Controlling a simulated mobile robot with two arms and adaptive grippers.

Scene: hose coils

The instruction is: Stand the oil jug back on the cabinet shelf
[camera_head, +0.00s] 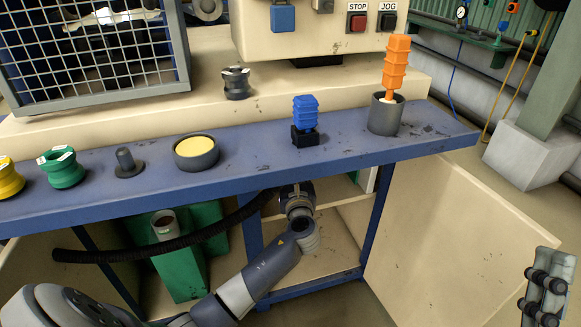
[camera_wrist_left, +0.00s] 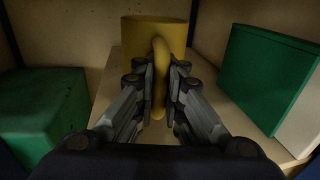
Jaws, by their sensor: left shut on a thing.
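The oil jug (camera_wrist_left: 133,35) is yellow and upright in the left wrist view, its handle facing me. My left gripper (camera_wrist_left: 166,88) is shut on that handle. In the head view my left arm reaches under the blue bench top, where its wrist shows but the fingers and the jug are hidden. The beige cabinet shelf (camera_wrist_left: 203,72) lies around and below the jug. The jug's base is hidden by my fingers, so I cannot tell whether it touches the shelf. My right gripper (camera_head: 545,292) is at the right edge of the head view, away from the bench; its opening is unclear.
Green boxes stand left (camera_wrist_left: 45,110) and right (camera_wrist_left: 268,75) of the jug inside the cabinet. An open beige door (camera_head: 455,230) stands at the right. A black hose (camera_head: 165,250) runs below the bench top (camera_head: 245,150), which bears several coloured parts.

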